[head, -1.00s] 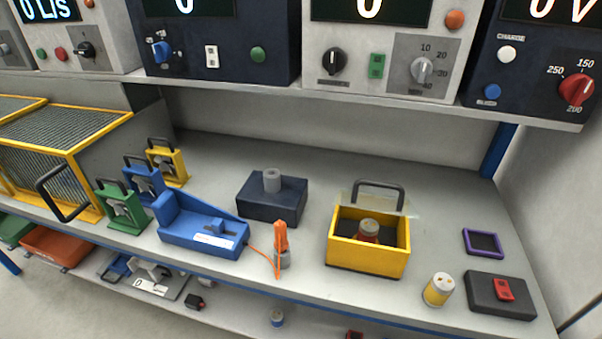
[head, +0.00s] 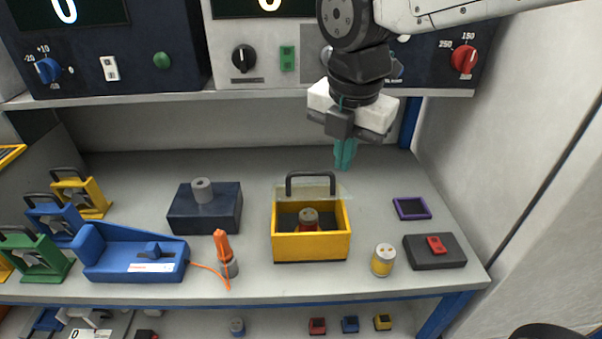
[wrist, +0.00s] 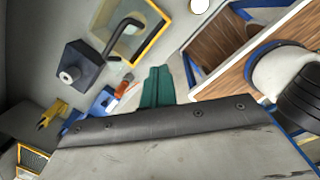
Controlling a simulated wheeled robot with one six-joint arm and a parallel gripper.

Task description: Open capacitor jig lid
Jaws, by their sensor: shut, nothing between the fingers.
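The capacitor jig is a yellow open-topped box (head: 311,246) on the bench, with a capacitor (head: 308,219) standing inside. Its clear lid (head: 283,191) shows at the rear edge and seems raised there; its exact angle is hard to tell. A dark handle (head: 310,175) sits on the lid. My gripper (head: 343,167) has teal fingers pointing down. They are shut and empty, above and right of the handle in the head view, apart from it. In the wrist view the fingers (wrist: 157,70) lie below and right of the jig's yellow frame (wrist: 158,10) and handle (wrist: 118,36).
A dark block (head: 205,212), a blue device (head: 120,255) and an orange-handled tool (head: 222,246) stand left of the jig. A yellow-white capacitor (head: 383,260), a purple-framed tray (head: 411,209) and a dark pad (head: 435,252) lie right. An instrument shelf (head: 250,98) overhangs the bench.

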